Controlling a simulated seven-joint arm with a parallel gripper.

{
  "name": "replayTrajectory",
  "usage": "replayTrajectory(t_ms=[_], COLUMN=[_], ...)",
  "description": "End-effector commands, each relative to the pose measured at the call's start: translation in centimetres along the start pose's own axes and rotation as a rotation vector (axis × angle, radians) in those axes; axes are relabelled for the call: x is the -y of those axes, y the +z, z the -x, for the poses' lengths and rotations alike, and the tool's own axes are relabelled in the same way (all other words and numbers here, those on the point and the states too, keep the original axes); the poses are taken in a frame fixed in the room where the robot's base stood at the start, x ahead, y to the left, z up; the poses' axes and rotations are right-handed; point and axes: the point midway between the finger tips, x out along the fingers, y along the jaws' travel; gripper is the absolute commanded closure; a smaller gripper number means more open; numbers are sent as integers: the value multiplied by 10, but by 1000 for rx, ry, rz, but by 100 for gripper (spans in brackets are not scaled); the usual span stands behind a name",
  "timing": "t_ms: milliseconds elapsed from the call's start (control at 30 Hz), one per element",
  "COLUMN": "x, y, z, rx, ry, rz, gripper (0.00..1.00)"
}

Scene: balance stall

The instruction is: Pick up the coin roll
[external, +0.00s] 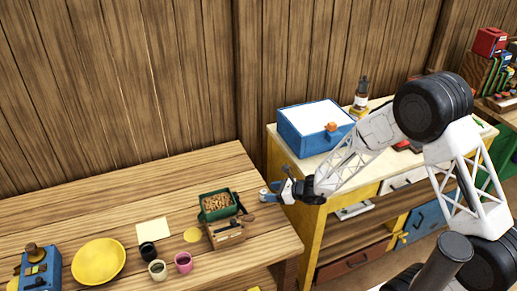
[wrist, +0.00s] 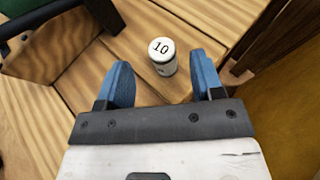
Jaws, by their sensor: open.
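The coin roll is a short white cylinder (wrist: 163,57) with "10" on its top. It stands upright on the wooden table in the wrist view, just beyond and between my fingertips. My gripper (wrist: 165,82) is open, with one blue finger on each side and nothing between them. In the external view my gripper (external: 276,190) is low at the right end of the table. A small pale shape beside the fingers there looks like the coin roll (external: 264,195).
Left of my gripper are a green box of brown pieces (external: 216,205) and a wooden box (external: 227,234). Cups, a yellow plate (external: 98,262) and a blue device (external: 40,270) stand farther left. A yellow cabinet (external: 309,217) with a blue box (external: 312,127) stands right.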

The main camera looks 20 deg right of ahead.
Motion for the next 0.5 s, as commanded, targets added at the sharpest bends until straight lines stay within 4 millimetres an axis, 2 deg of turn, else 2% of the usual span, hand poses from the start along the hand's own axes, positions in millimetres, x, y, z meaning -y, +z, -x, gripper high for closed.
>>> replayTrajectory(t_ms=[167, 500], x=[0, 0], y=[0, 0], z=[-10, -11], rx=[0, 0], ry=[0, -1], rz=[0, 0], gripper=[39, 39])
